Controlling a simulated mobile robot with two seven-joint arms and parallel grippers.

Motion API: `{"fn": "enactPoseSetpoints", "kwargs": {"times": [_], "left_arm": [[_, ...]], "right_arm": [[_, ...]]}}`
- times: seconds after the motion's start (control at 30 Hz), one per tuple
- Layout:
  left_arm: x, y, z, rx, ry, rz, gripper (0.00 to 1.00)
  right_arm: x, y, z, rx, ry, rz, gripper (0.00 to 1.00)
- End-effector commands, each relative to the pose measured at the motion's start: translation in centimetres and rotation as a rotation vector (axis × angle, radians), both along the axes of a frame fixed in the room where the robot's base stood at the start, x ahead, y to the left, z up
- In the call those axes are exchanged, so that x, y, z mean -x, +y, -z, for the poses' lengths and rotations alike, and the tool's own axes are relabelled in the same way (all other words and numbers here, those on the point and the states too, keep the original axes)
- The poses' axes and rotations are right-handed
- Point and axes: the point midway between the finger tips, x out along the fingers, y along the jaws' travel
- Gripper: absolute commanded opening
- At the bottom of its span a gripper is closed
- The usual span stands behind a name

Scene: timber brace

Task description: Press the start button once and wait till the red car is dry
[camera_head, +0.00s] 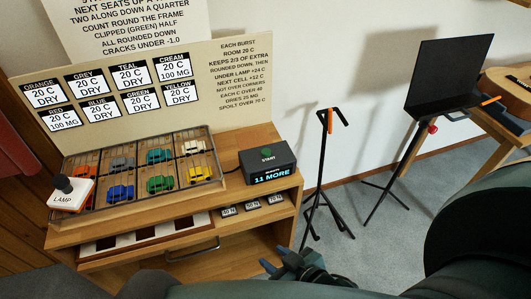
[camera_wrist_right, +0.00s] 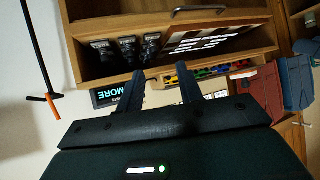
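The start box (camera_head: 268,164) is dark, with a green button (camera_head: 267,152) labelled START on top and a front display reading "11 MORE". The wire rack (camera_head: 140,166) holds small cars in two rows of cells. The lamp block (camera_head: 72,194) sits over the front-left cell, so I cannot make out the red car there. The board (camera_head: 140,92) reads 20 C and 100 MG for red and cream, and DRY for the others. My right gripper (camera_head: 288,264) is low in front of the cabinet, apart from the box. Its fingers (camera_wrist_right: 162,88) are apart, with nothing held.
A thin black stand (camera_head: 322,170) and a music stand (camera_head: 440,80) are to the right. Carpet between them is free.

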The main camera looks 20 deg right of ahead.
Motion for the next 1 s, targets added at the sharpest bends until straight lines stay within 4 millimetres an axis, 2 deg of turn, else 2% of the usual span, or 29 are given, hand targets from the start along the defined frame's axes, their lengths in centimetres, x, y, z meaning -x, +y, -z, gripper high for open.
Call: {"fn": "enactPoseSetpoints", "kwargs": {"times": [0.37, 0.83, 1.0], "left_arm": [[-0.01, 0.03, 0.00, -0.001, 0.000, 0.001, 1.00], [-0.04, 0.06, -0.01, -0.001, 0.000, 0.000, 1.00], [-0.05, 0.06, -0.02, -0.001, -0.001, 0.000, 1.00]], "right_arm": [[0.05, 0.02, 0.04, 0.000, 0.001, -0.001, 0.36], [-0.48, -0.02, -0.24, 0.000, -0.010, 0.001, 0.00], [-0.50, -0.03, -0.24, 0.001, -0.011, 0.000, 0.00]]}}
